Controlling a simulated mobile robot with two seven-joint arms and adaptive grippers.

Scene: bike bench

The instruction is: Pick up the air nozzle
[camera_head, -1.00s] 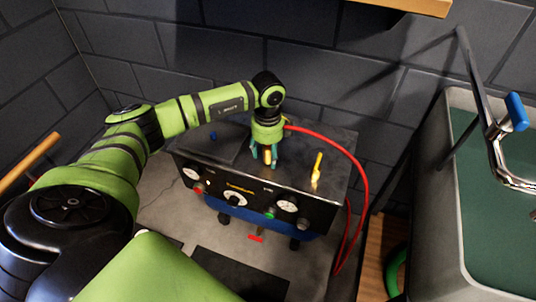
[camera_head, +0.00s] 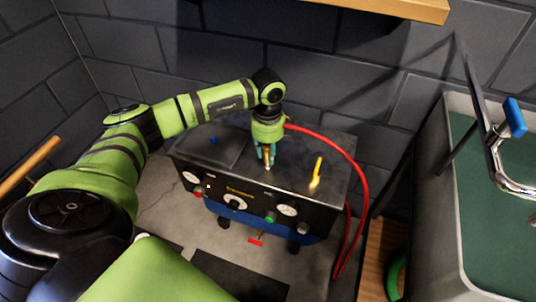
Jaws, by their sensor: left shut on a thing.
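My left gripper (camera_head: 267,158) points straight down over the top of a black and blue compressor box (camera_head: 290,175). Its teal fingers are shut on a small brass-coloured piece, which looks like the air nozzle (camera_head: 267,156); the fingers hide much of it. A red hose (camera_head: 352,165) runs from beside the gripper, arcs to the right and drops past the box's right side. Whether the hose joins the held piece is hidden. My right gripper is not in view.
A yellow upright piece (camera_head: 317,171) stands on the box top, right of the gripper. Gauges and knobs line the box front. A sink (camera_head: 462,250) with a blue-handled tap (camera_head: 514,117) is at right. A wooden shelf (camera_head: 400,8) overhangs the top.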

